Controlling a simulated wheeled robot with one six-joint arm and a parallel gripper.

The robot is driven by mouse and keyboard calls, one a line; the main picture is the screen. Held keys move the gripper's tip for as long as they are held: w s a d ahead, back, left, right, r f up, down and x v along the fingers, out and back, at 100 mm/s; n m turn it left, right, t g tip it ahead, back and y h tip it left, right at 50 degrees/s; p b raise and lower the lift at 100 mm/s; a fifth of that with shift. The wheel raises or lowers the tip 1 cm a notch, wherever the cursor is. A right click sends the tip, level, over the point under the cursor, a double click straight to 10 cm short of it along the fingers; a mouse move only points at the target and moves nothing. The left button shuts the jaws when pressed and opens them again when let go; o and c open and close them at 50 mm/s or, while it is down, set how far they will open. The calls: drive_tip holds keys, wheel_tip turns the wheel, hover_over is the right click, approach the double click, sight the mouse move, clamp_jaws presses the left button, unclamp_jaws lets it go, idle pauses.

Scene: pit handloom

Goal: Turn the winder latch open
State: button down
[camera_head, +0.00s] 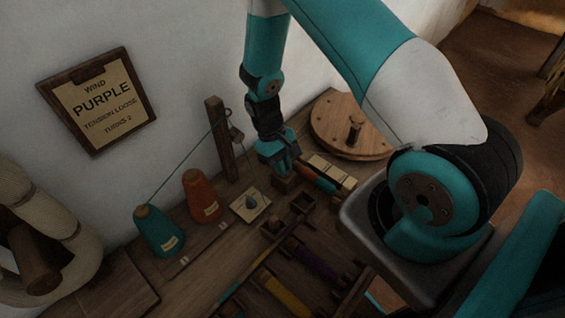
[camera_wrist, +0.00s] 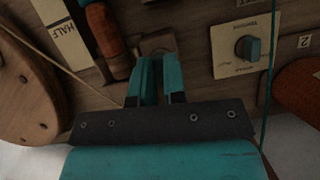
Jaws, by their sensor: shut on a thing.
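My gripper (camera_head: 280,165) points down at the bench beside the winder, and its teal fingers (camera_wrist: 157,78) show in the wrist view. They are shut on the winder latch, a small brown piece at the winder's end; the fingers hide most of it, so its turn angle cannot be told. A wooden block (camera_head: 285,184) shows just below the fingertips. The winder's orange and teal bobbin (camera_head: 322,180) lies right of the gripper; it also shows in the wrist view (camera_wrist: 107,32). A pale scale card (camera_wrist: 63,33) reading HALF is beside it.
A post (camera_head: 222,140) carries teal thread from the teal cone (camera_head: 158,230). An orange cone (camera_head: 202,195) and a tension dial (camera_head: 250,204) are left of the gripper. A wall sign (camera_head: 97,98) reads PURPLE. A bobbin rack is in front.

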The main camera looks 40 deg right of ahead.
drive_tip(key=shift+s+f+n+h, duration=0.2)
drive_tip(key=shift+s+n+h, duration=0.1)
drive_tip(key=shift+n, duration=0.4)
drive_tip(key=c, duration=1.2)
unclamp_jaws()
drive_tip(key=shift+w, duration=0.1)
drive_tip(key=shift+a, duration=0.1)
drive_tip(key=shift+w+r, duration=0.15)
drive_tip(key=shift+w+r, duration=0.1)
drive_tip(key=shift+r, duration=0.1)
drive_tip(key=v, duration=1.6)
drive_tip(key=shift+w+r, duration=0.1)
drive_tip(key=shift+r, duration=0.25)
